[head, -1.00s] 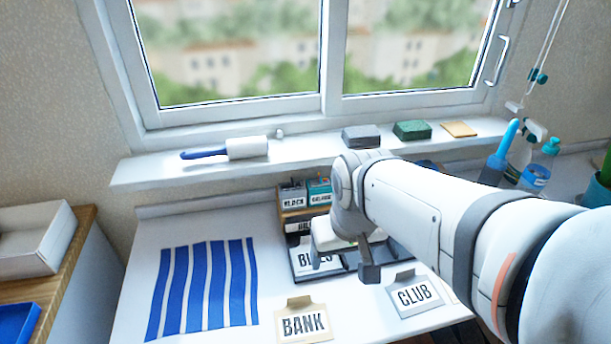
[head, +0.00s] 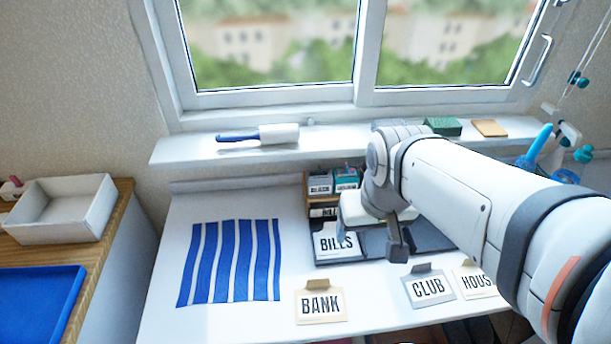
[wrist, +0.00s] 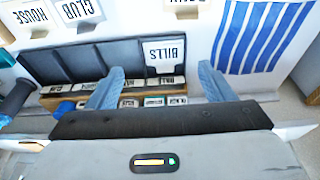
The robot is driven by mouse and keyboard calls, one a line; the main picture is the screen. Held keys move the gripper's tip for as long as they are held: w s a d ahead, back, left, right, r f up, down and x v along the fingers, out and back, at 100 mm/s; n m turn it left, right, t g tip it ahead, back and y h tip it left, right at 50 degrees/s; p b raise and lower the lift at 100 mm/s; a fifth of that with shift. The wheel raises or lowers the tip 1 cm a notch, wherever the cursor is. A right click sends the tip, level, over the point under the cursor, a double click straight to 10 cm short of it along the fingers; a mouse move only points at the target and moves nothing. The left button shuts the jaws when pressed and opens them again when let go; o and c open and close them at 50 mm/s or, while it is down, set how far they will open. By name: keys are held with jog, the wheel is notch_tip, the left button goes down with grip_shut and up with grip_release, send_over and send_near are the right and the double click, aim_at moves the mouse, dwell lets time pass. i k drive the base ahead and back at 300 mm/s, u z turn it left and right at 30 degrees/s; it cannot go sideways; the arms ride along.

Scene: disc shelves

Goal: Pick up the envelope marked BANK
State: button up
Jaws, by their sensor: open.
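The envelope marked BANK (head: 321,306) is cream with a tan tab and lies flat on the white table near its front edge, right of the striped cloth. In the wrist view only part of it shows at the top edge (wrist: 181,4), its lettering cut off. My gripper (wrist: 158,82) is open, its two blue-grey fingers apart with nothing held between them. It is over the dark sorter tray, behind and to the right of the BANK envelope, and apart from it. In the head view my arm hides much of the gripper.
The dark tray (wrist: 80,63) holds a BILLS card (head: 337,242). The CLUB envelope (head: 429,287) and HOUSE envelope (head: 477,283) lie to the right. A blue-striped cloth (head: 230,262) lies left. A lint roller (head: 262,135) is on the windowsill. Bare table surrounds the BANK envelope's left side.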

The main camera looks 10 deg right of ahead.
aim_at(320, 302)
jog(key=z, duration=0.05)
jog(key=k, duration=0.55)
jog(key=u, duration=2.3)
jog(key=k, duration=1.65)
jog(key=z, duration=1)
jog(key=i, duration=1)
